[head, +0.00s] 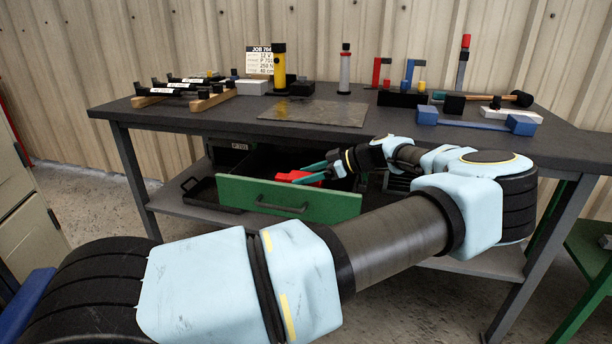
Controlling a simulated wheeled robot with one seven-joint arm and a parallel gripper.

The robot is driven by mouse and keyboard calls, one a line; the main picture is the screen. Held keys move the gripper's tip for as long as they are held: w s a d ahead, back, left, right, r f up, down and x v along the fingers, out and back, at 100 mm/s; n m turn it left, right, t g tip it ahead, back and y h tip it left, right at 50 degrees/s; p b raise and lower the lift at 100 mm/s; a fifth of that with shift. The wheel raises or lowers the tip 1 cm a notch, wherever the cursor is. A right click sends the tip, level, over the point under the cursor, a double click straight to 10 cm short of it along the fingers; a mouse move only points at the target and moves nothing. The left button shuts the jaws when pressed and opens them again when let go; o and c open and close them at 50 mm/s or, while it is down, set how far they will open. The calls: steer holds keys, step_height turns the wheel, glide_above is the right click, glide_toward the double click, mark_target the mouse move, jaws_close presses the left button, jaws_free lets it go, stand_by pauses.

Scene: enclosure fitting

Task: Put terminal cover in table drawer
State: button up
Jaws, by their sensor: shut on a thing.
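The table drawer (240,192) has a green front with a dark handle and is pulled out under the dark workbench. My gripper (304,174) has teal fingers and reaches in from the right, over the open drawer. It is shut on a red piece, seemingly the terminal cover (290,176). The red piece shows just above the drawer front's top edge. Its lower part and the drawer's floor are mostly hidden, so I cannot tell whether it touches the drawer.
The workbench (190,112) carries a flat mat (315,112), a yellow-and-black torch (279,68), clamps, a mallet (510,97) and a blue-ended block (427,114). A black tray (203,190) sits on the lower shelf left of the drawer. My arm crosses the foreground and hides the bench's lower right.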

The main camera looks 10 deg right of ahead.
steer(key=o, duration=1.4)
steer(key=b+v, duration=0.1)
steer(key=v, duration=1.1)
steer(key=shift+d, duration=0.1)
